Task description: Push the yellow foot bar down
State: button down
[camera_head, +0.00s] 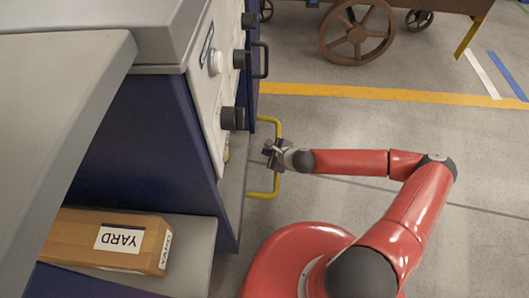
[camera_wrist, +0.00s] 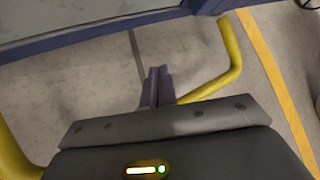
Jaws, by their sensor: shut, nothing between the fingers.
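The yellow foot bar (camera_head: 277,185) is a bent tube sticking out low from the side of a blue and grey machine. My gripper (camera_head: 268,150) is at the bar's middle stretch, at the end of my red arm, and hides part of it. In the wrist view, the bar (camera_wrist: 228,62) shows on both sides of my gripper (camera_wrist: 158,72), and its middle is hidden behind the gripper body. The fingers are together and empty. I cannot tell whether the gripper touches the bar.
The machine's panel (camera_head: 215,100) with dark knobs and a handle (camera_head: 262,60) rises beside the bar. A wheeled cart (camera_head: 357,30) stands at the back. Floor at right is clear.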

jog(key=shift+a+f, duration=0.15)
jog(key=shift+f, duration=0.75)
dwell(1.1)
jog(key=shift+r, duration=0.15)
jog(key=shift+d+r+p, duration=0.15)
jog(key=shift+r+p, duration=0.8)
jog(key=shift+r, duration=0.05)
jog(key=shift+d+r+p, duration=0.15)
jog(key=shift+r+p, duration=0.75)
jog(key=shift+r, duration=0.05)
jog(key=shift+r, duration=0.1)
jog(key=r+p, duration=0.2)
jog(key=r, duration=0.1)
jog(key=r+p, duration=0.1)
jog(key=p, duration=0.1)
jog(key=shift+d+r, duration=0.35)
